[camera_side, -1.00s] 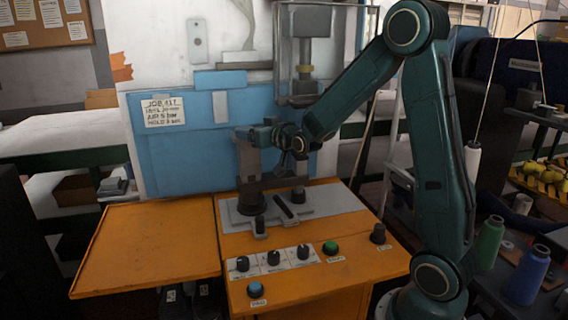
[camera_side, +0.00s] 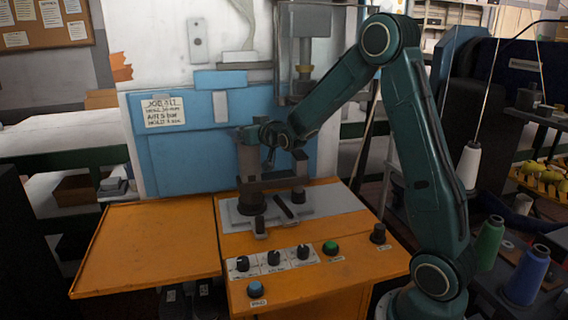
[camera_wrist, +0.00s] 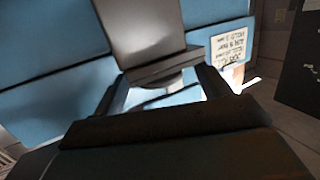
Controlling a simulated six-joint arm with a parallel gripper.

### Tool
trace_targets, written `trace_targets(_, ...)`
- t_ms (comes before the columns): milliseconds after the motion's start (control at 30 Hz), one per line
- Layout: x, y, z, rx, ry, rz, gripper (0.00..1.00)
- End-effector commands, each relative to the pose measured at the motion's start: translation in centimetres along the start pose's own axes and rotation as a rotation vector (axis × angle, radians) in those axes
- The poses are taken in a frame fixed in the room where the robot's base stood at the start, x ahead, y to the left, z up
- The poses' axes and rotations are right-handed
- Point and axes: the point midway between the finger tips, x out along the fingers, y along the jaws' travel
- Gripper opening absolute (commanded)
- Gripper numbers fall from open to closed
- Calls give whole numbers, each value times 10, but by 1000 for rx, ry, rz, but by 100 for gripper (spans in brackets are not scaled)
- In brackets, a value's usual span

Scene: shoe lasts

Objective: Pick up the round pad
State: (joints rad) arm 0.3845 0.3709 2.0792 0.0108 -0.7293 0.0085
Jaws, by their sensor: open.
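My gripper (camera_wrist: 165,85) is open in the wrist view, with a dark finger on each side and a clear gap between them. A dark grey block (camera_wrist: 145,30) stands beyond the fingers, and a grey rounded piece (camera_wrist: 160,75) at its end shows in the gap; it may be the round pad, but I cannot tell surely. No contact shows. In the side view my wrist end is beside the top of a grey upright (camera_side: 250,163), and the fingers are hard to make out. A dark round piece (camera_side: 252,204) sits at the foot of this upright.
An orange console (camera_side: 330,270) has knobs and buttons in front, and an empty orange side shelf (camera_side: 145,245) at left. A grey crossbar (camera_side: 278,182) spans low below my wrist. A blue panel (camera_side: 185,165) with a paper notice (camera_side: 163,111) stands behind.

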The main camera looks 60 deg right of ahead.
Motion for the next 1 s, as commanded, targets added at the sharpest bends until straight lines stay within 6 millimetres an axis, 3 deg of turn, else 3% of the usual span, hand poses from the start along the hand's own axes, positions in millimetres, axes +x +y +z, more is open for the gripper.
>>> trace_targets(233,0,0,0,0,0,0,75)
trace_targets(500,0,0,0,0,0,0,25)
trace_targets(1000,-2,0,-10,0,3,0,24)
